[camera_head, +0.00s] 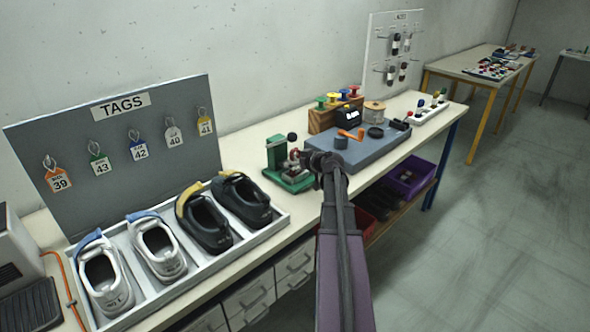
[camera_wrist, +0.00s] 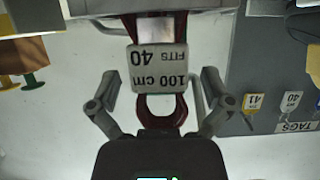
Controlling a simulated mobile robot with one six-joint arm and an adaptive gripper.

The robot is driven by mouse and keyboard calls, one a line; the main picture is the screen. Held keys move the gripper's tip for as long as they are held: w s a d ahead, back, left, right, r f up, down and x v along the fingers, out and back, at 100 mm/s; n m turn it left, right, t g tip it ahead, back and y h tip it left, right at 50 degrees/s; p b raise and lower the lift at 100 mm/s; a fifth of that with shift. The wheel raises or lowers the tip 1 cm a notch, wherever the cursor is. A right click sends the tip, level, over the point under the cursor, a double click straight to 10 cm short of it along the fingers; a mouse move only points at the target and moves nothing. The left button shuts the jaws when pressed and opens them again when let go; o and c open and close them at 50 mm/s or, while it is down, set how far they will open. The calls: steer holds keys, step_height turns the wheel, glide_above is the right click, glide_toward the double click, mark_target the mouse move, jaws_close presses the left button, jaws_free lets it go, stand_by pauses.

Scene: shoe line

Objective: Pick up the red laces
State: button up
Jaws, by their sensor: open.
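In the wrist view, which is upside down, a dark red lace bundle (camera_wrist: 160,112) sits in the middle. A grey label reading "100 cm FITS 40" (camera_wrist: 158,68) covers its centre, and a red loop shows below the label. My gripper (camera_wrist: 158,92) is open, with one finger on each side of the bundle and gaps between.
A green press (camera_head: 288,165) and a blue-grey mat (camera_head: 375,150) with small items are close by. A tray (camera_head: 245,240) of shoes and a TAGS board (camera_head: 60,130) stand to the left. A lace board (camera_head: 380,30) stands behind.

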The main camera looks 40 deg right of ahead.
stand_by(0.3)
steer(key=c, duration=1.1)
steer(key=shift+r, duration=0.15)
step_height(320, 180, up, 3)
steer(key=p, duration=0.3)
steer(key=s+a, duration=0.1)
steer(key=s, duration=0.4)
steer(key=s+a+r+p, duration=0.1)
steer(key=s, duration=0.4)
steer(key=s+a+p, duration=0.1)
steer(key=s+a, duration=0.1)
steer(key=s, duration=0.3)
steer(key=shift+s+r, duration=0.3)
steer(key=shift+r, duration=0.05)
